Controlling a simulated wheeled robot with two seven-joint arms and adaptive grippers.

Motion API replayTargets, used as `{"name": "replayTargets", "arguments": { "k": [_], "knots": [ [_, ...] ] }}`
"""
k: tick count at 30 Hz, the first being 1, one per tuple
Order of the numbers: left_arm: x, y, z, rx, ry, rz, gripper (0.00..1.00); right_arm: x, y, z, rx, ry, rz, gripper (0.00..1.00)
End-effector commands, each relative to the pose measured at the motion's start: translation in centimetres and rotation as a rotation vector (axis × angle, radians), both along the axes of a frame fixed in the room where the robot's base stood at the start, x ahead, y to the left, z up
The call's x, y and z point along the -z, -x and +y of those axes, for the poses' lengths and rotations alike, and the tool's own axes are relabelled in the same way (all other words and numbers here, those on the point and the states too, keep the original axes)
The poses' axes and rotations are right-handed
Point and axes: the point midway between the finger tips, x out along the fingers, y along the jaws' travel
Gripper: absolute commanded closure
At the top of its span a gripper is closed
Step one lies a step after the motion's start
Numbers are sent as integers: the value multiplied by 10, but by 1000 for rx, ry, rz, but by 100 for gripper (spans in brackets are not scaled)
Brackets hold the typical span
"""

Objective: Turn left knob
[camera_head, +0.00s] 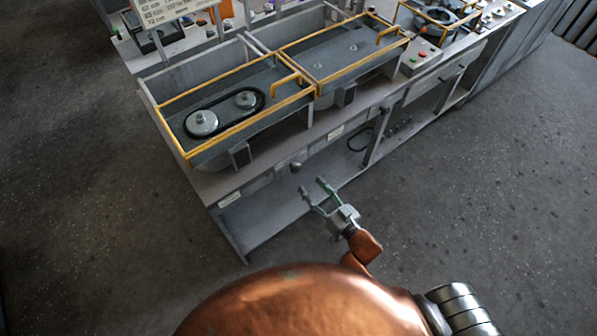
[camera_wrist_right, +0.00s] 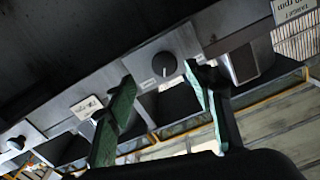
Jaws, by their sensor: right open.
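The left knob (camera_head: 296,167) is a small dark round knob on the front edge of the grey bench, below the basin with the belt. In the right wrist view the knob (camera_wrist_right: 164,65) has a pale pointer line and sits on a light panel, framed between the two green-padded fingers. My right gripper (camera_head: 312,187) is open and empty, just in front of the knob and slightly below it in the head view. In the wrist view its fingers (camera_wrist_right: 160,76) appear apart from the knob. My left gripper is not in view.
A yellow-railed basin (camera_head: 175,107) holds two pulleys joined by a black belt (camera_head: 225,112). A second basin stands right of it. Another dark knob (camera_wrist_right: 15,143) shows at the wrist view's left edge. A control box with buttons (camera_head: 420,57) stands farther right. Floor before the bench is clear.

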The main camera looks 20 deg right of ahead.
Motion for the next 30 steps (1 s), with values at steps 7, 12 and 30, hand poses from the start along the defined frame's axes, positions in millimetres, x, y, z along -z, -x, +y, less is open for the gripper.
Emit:
{"name": "replayTargets", "arguments": {
  "k": [7, 12, 30],
  "knots": [
    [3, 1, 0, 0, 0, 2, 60, -11, -21, 11, -7, -11, -19, 52],
    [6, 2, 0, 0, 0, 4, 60, -10, -47, 20, -6, -10, -18, 52],
    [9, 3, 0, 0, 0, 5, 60, -9, -73, 29, -5, -9, -14, 54]
  ]
}}
